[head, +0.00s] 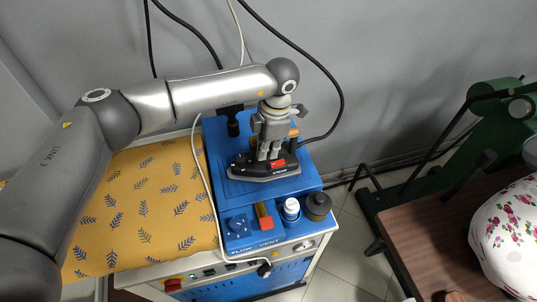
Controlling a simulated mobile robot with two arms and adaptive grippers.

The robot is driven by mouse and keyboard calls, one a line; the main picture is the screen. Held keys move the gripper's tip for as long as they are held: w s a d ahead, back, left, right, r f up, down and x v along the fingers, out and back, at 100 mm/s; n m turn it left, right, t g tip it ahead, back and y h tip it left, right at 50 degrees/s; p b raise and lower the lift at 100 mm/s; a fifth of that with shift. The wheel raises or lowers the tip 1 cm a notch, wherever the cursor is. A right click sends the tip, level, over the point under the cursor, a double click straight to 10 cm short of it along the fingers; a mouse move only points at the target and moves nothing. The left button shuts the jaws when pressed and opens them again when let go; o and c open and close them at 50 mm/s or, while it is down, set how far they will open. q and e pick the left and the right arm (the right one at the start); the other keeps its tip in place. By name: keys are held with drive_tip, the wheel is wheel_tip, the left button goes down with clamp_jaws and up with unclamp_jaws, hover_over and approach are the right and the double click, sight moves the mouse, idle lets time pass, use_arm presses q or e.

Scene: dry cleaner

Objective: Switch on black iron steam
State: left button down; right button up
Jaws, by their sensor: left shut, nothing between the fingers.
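The black iron (250,174) lies on the raised blue top of the ironing station. A small red part shows on its upper side near the right end. My left gripper (268,158) points down over the iron with its fingers shut and empty. Its fingertips are at or just above the iron's top; I cannot tell if they touch. The gripper and wrist hide part of the iron's handle. The station's front panel (235,270) has small switches and a gauge, too small to read. My right gripper is not in view.
A yellow leaf-patterned board (150,205) lies left. Cables hang behind. A brown table (440,235) is at right.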

use_arm(q)
wheel_tip(320, 180, up, 12)
drive_tip(key=a+b, duration=0.1)
drive_tip(key=b, duration=0.2)
drive_tip(key=shift+s+a+f+b, duration=0.2)
drive_tip(key=shift+s+b, duration=0.15)
drive_tip(key=shift+b, duration=0.05)
drive_tip(key=shift+f, duration=0.1)
